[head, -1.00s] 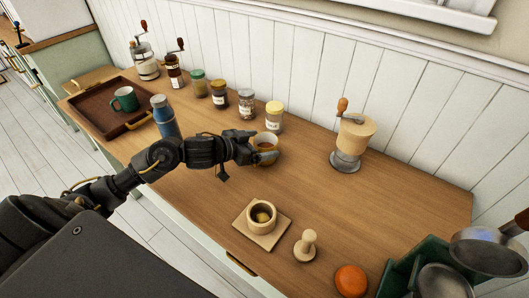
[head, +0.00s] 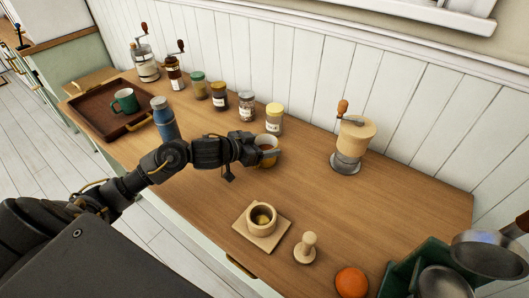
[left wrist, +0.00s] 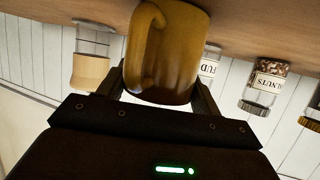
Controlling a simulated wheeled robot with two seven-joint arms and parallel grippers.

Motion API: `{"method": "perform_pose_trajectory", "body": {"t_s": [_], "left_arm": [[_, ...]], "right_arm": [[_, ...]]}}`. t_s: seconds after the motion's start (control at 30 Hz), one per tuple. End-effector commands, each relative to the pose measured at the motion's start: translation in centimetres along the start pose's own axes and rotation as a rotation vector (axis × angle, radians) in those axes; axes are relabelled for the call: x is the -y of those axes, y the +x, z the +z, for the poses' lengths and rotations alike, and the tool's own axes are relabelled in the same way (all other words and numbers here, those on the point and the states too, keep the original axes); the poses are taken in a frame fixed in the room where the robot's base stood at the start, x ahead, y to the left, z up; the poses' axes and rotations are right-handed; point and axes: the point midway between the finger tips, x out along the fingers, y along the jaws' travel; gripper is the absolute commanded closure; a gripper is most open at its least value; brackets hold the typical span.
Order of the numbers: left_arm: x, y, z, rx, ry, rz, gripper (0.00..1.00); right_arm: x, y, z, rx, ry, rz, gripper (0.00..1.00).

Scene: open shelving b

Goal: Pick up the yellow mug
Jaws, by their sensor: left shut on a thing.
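The yellow mug (head: 266,146) stands near the middle of the wooden counter in the head view, partly hidden by my left gripper (head: 264,154). In the left wrist view the mug (left wrist: 178,50) fills the space between the two fingers of my left gripper (left wrist: 164,85), its handle facing the camera. The fingers are shut on the mug's sides. I cannot tell whether the mug's base touches the counter. My right gripper is not in view.
Several jars (head: 275,119) stand behind the mug, and a blue bottle (head: 164,119) to its left. A wooden grinder (head: 354,140) stands to the right. A mortar (head: 262,217), a pestle (head: 306,248) and an orange ball (head: 352,282) are nearer the front.

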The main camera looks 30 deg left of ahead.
Motion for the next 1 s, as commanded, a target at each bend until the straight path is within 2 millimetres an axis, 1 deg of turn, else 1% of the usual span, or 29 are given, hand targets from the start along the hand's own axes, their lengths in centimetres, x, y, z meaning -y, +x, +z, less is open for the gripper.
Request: {"method": "perform_pose_trajectory", "body": {"t_s": [0.37, 0.53, 0.67, 0.77, 1.0], "left_arm": [[0.0, -0.3, -0.7, -0.001, 0.002, 0.0, 0.66], [0.0, -0.8, -1.9, -0.004, 0.003, 0.0, 0.66], [0.1, -1.3, -3.1, -0.004, 0.002, -0.001, 0.66], [-0.2, -2.4, -3.6, -0.001, 0.003, -0.001, 0.66], [-0.9, -5.4, -5.3, -0.001, 0.004, 0.0, 0.66]], "right_arm": [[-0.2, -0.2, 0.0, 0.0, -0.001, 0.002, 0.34], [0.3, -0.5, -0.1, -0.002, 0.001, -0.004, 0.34], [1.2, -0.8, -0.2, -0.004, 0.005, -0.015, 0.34], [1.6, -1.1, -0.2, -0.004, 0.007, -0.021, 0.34], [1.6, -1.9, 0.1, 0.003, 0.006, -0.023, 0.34]]}}
